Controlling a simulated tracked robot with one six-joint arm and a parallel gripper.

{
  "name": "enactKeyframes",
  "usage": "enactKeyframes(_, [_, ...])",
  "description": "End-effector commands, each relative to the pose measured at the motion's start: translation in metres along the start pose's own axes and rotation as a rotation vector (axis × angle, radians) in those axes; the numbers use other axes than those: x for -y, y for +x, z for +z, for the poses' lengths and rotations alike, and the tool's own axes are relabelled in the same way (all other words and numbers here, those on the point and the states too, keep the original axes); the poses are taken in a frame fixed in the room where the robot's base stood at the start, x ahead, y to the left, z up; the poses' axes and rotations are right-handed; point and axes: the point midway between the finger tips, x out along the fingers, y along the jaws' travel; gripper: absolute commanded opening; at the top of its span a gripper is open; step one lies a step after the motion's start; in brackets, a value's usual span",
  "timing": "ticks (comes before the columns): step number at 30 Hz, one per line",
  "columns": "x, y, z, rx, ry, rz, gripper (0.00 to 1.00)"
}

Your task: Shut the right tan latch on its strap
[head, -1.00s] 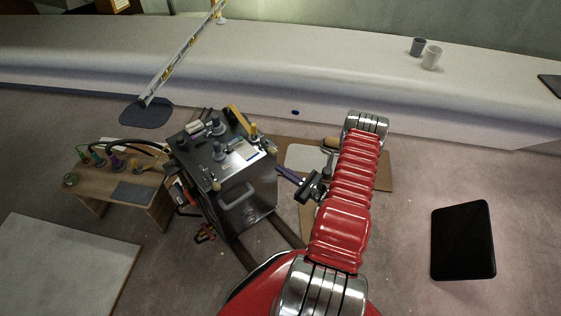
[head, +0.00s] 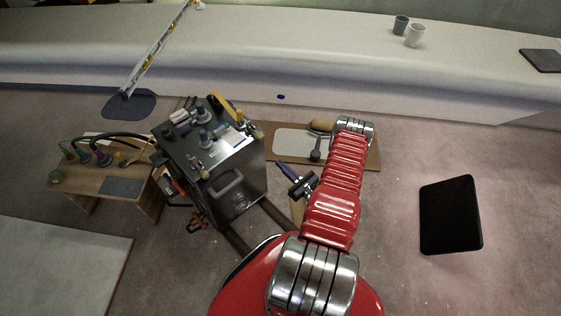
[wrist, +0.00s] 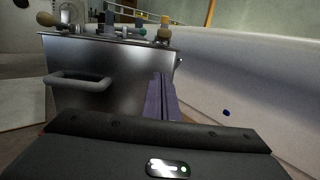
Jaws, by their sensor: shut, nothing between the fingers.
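A dark metal case (head: 243,198) with a grey handle (head: 228,184) stands left of my arm. Its crowded top carries a small tan piece near the front edge (head: 205,174) and a tan-yellow piece near the right corner; I cannot tell for sure which is the right tan latch, and no strap is clear. In the wrist view, the case's face (wrist: 120,68) shows, with a tan knob at the upper left and an amber-tan one (wrist: 164,24) at the right corner. My gripper (head: 283,167) has purple fingers, shut and empty, just right of the case and below its top.
A wooden bench (head: 85,180) with hoses stands left of the case. A tan board (head: 372,162) with a pale sheet and tools lies behind my arm. A black tablet-like panel (head: 450,215) lies on the floor at right. Two cups (head: 415,36) stand on the long white ledge.

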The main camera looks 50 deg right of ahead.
Motion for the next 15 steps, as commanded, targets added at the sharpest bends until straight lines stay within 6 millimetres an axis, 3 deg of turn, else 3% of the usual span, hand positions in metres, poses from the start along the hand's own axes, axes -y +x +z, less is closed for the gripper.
enactKeyframes(15, [-0.001,0.07,0.001,0.002,-0.003,0.003,0.0])
